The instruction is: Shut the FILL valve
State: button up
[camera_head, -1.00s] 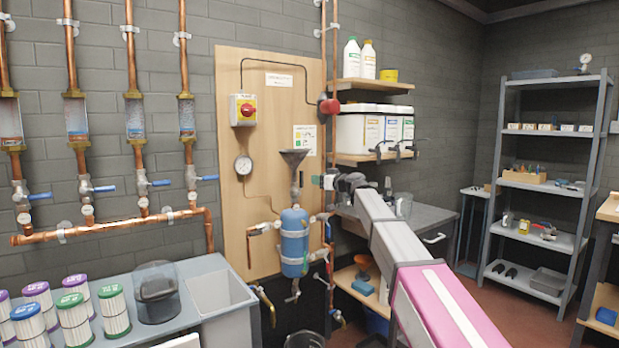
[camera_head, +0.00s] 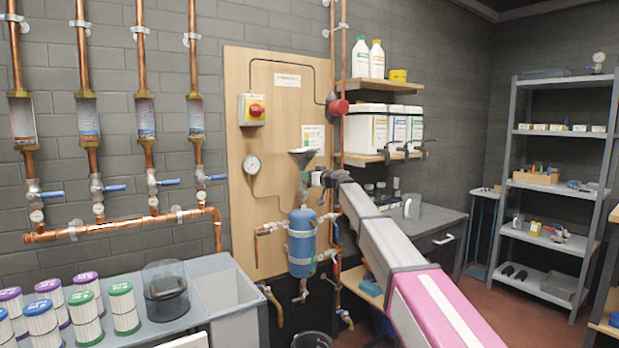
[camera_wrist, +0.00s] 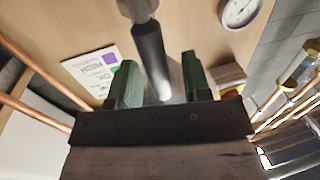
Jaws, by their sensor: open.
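A blue pot (camera_head: 301,243) hangs upright on the wooden board, with a grey funnel (camera_head: 301,158) above it on a thin stem. My gripper (camera_head: 314,179) is beside that stem, just right of and below the funnel. In the wrist view my gripper (camera_wrist: 160,85) has its two green fingers apart. A dark lever-like bar (camera_wrist: 150,50) reaches down between them from a metal fitting. I cannot tell whether either finger touches it. No FILL label is legible, and the valve body at the stem is mostly hidden in the head view.
A copper pipe (camera_head: 338,140) runs upright close to my gripper. Shelves with white containers (camera_head: 365,132) stand to the right.

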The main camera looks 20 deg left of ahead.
grip_shut()
jog(key=w+d+f+m+t, duration=0.4)
jog(key=f+m, duration=0.4)
jog(key=m, duration=1.2)
jog(key=shift+w+d+f+h, duration=0.35)
jog(key=shift+w+d, duration=0.45)
jog(key=shift+w, duration=0.4)
jog(key=shift+m, duration=0.3)
grip_release()
